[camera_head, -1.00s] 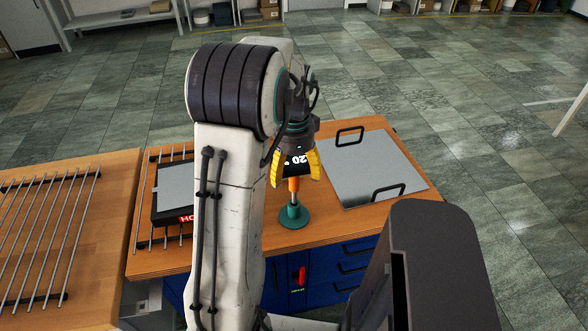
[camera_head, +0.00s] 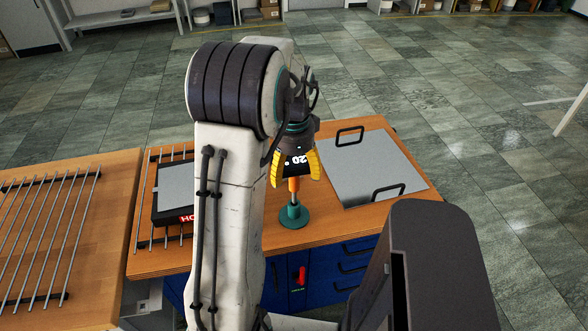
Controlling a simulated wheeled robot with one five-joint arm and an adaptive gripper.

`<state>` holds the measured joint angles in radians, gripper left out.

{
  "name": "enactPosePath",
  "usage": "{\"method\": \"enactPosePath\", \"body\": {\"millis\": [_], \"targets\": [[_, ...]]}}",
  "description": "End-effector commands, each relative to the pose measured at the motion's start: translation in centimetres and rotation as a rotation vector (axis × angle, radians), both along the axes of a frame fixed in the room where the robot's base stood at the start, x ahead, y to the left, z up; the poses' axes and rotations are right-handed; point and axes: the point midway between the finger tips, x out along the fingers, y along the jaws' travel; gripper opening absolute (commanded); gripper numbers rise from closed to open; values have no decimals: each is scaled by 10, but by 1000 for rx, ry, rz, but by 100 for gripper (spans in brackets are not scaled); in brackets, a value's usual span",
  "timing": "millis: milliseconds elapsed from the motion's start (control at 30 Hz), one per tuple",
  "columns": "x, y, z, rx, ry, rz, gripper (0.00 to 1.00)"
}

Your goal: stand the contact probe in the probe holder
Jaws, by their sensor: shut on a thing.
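The contact probe (camera_head: 294,185) has a black head with white digits, an orange collar and a thin metal shaft. My gripper (camera_head: 295,179) points down, its yellow fingers shut on the probe's black head, one on each side. The probe stands close to upright. The probe holder (camera_head: 294,216) is a green piece with a round base, standing on the wooden bench top directly below the probe. The shaft's lower end meets the top of the holder in this view. How deep it sits inside is hidden.
A black hot plate (camera_head: 171,209) stands on a rod rack (camera_head: 145,223) left of my arm. A grey metal plate with two black handles (camera_head: 368,170) lies to the right. Another rack (camera_head: 50,235) lies on the left bench. Blue drawers (camera_head: 335,268) are under the bench.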

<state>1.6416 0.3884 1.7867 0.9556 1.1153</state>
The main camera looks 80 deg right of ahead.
Motion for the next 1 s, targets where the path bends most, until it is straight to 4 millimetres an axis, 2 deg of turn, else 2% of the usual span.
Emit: {"method": "enactPosePath", "body": {"millis": [600, 1000], "targets": [[0, 0, 0, -2, 0, 0, 44], [0, 0, -7, -2, 0, 0, 44]]}}
